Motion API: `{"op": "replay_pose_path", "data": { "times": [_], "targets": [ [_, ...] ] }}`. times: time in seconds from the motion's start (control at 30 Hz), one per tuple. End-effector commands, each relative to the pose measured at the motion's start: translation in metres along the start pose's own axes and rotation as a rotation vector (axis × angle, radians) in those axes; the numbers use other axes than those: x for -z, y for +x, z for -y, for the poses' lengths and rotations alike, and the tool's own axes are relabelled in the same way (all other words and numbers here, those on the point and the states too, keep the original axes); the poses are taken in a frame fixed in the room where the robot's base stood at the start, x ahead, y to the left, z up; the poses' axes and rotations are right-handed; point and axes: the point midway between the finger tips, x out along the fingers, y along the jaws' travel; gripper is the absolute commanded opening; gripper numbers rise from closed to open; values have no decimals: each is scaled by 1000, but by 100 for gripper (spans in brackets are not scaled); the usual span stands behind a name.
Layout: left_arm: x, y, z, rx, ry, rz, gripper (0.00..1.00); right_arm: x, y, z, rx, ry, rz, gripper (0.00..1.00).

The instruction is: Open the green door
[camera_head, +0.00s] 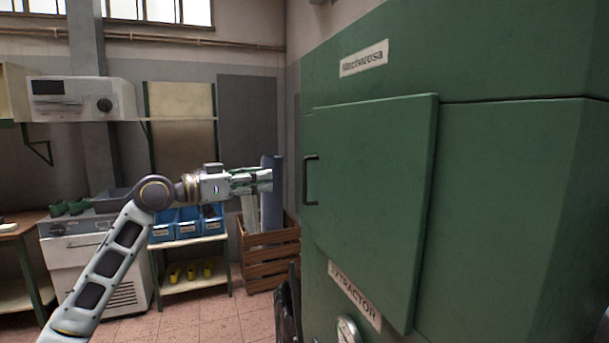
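The green door (375,190) is a flat panel on the front of a large green cabinet (500,190), and it looks shut. Its dark bar handle (311,180) stands upright near the door's left edge. My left gripper (266,180) is level with the handle and to its left, pointing right towards it. Its fingers look apart with nothing between them, and they do not touch the handle in this view. My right gripper cannot be made out.
A wooden crate (270,262) holding a blue-grey roll (271,205) stands behind my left gripper. A shelf with blue bins (187,228) is further left. Tiled floor is bare at lower left.

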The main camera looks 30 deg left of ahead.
Motion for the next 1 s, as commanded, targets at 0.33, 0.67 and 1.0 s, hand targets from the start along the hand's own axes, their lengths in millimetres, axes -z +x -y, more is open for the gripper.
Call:
{"op": "replay_pose_path", "data": {
  "times": [0.33,0.67,1.0],
  "targets": [
    [2,15,0,0,0,0,34,12,-6,-12,-12,-4,-12,38],
    [2,40,0,0,-1,-1,34,16,-16,-7,-6,-2,-14,38],
    [2,65,0,0,-1,-1,34,-2,-27,23,26,1,8,38]
  ]
}}
